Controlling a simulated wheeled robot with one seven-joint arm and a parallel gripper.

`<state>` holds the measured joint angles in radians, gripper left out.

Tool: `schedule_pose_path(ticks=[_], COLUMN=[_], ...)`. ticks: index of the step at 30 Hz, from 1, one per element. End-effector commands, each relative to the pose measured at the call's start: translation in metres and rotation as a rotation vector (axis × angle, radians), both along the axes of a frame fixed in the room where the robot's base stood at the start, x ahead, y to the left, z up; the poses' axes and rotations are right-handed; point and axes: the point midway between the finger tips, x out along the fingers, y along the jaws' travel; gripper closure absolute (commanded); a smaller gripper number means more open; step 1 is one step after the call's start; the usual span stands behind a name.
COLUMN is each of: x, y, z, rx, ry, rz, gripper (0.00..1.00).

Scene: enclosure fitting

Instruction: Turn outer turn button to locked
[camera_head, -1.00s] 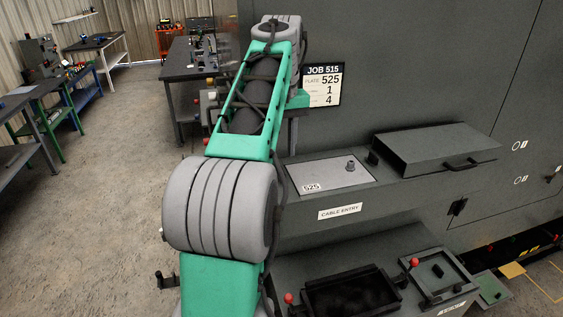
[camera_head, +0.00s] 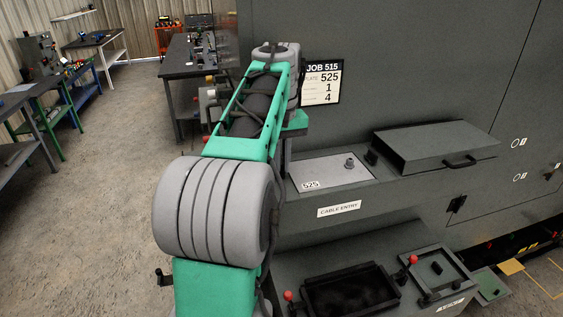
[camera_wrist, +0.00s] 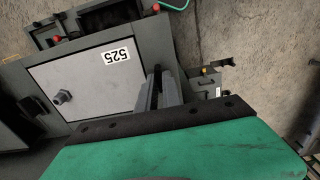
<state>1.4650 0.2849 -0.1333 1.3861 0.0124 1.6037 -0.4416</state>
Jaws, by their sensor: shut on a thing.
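The grey entry plate (camera_head: 330,172) marked 525 lies on the ledge, with a round fitting (camera_head: 349,163) standing on it. The plate also shows in the wrist view (camera_wrist: 100,88). My gripper (camera_wrist: 158,88) is at the plate's outer edge, beyond the 525 label, with its two fingers close together. It is shut on the outer turn button, which the fingers hide, so its angle cannot be told. In the head view my arm covers the gripper and that end of the plate. A dark turn button (camera_head: 371,157) stands at the plate's other end.
A dark cover box (camera_head: 435,146) with a handle stands on the ledge to the right. A lower shelf holds a black tray (camera_head: 350,293) and red knobs. A job card (camera_head: 321,82) hangs on the enclosure wall. Benches stand at the far left.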

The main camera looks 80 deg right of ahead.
Motion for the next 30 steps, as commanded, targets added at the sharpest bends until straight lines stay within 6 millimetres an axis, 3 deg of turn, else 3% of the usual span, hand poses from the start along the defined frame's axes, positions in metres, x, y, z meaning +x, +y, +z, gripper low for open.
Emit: schedule_pose_path(ticks=[19,30], x=[0.0003,0.0008], y=[-0.0002,0.0001], z=[0.0003,0.0005], rx=[-0.001,-0.001], ry=[-0.001,0.0], rz=[-0.028,-0.246], gripper=[1.0,1.0])
